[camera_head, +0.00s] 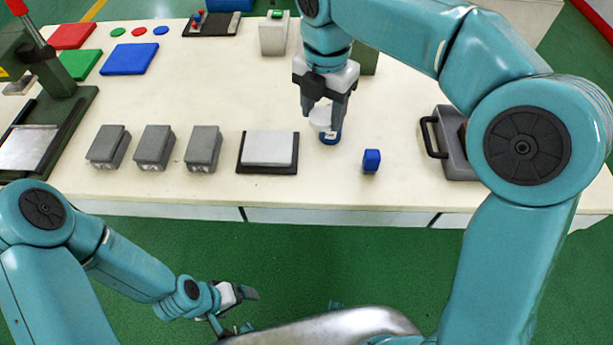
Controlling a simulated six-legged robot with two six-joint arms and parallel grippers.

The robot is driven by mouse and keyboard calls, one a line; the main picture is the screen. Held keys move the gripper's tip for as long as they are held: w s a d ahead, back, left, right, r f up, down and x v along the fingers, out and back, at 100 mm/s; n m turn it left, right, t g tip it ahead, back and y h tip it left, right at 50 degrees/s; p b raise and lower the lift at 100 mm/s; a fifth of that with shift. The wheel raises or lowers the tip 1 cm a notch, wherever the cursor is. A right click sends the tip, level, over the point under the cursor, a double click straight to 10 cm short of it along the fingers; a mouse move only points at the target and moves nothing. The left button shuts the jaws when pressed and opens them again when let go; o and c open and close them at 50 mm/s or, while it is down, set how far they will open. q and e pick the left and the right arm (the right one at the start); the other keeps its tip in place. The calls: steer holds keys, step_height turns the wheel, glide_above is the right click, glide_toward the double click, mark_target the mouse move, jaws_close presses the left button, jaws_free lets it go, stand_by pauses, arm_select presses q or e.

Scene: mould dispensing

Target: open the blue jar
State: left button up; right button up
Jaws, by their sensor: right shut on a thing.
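The blue jar (329,139) stands near the middle of the table, with a white upper part (321,118) and blue showing low down. My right gripper (325,107) points down over it from above, its dark fingers on either side of the white part and shut on it. I cannot tell whether the white part is a lid or whether it is apart from the blue below. The fingers hide part of the jar. My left gripper (246,293) is low in front of the table, away from the jar; its opening is unclear.
A small blue block (371,160) stands right of the jar. A white slab on a dark tray (268,172) and several grey boxes (203,146) lie left. A grey handled case (456,160) is at the right, a lever press (40,100) at the far left.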

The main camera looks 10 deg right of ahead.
steer(key=b, duration=0.2)
glide_above(320, 180)
step_height(320, 180, down, 15)
steer(key=shift+f, duration=2.55)
steer(key=shift+f, duration=0.15)
steer(key=o, duration=1.2)
steer(key=shift+c, duration=0.2)
